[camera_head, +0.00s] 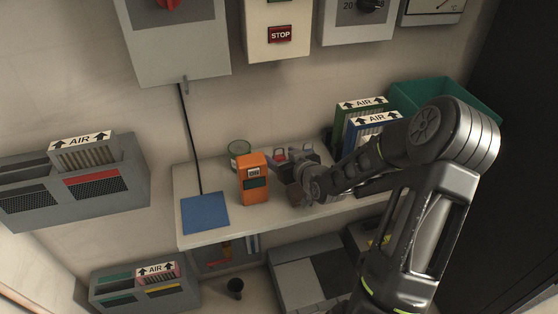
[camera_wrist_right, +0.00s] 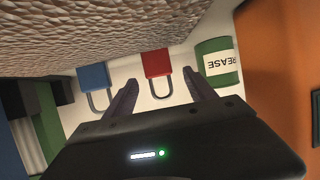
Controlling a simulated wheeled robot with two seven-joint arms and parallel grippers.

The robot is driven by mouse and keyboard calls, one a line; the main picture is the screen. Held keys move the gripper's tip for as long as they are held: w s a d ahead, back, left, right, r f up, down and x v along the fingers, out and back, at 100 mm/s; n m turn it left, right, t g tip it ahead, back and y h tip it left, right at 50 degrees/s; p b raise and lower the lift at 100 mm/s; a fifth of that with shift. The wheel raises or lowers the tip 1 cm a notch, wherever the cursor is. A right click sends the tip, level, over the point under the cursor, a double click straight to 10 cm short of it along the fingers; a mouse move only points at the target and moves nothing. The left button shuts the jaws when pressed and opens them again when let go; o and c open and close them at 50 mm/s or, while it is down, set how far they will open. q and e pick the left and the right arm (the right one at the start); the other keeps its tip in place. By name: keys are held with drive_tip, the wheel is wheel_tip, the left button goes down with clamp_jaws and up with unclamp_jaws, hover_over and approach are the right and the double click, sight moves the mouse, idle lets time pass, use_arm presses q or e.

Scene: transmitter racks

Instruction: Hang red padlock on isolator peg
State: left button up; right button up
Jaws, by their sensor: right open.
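The red padlock (camera_wrist_right: 156,63) lies in the right wrist view with its shackle toward me; in the head view it shows small (camera_head: 279,156) behind my gripper. My right gripper (camera_wrist_right: 160,80) is open and empty, with its fingertips on either side of the padlock's shackle in the picture; contact cannot be told. In the head view the gripper (camera_head: 300,190) is over the shelf, right of the orange device. My left gripper is out of view.
A blue padlock (camera_wrist_right: 93,77) and a green grease can (camera_wrist_right: 217,62) flank the red padlock. The orange device (camera_head: 253,180) stands close by on the shelf (camera_head: 225,235). A blue mat (camera_head: 205,213) lies left. AIR filters (camera_head: 365,125) and a green bin (camera_head: 430,90) stand right.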

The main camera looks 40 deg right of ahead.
clamp_jaws()
idle(0.8)
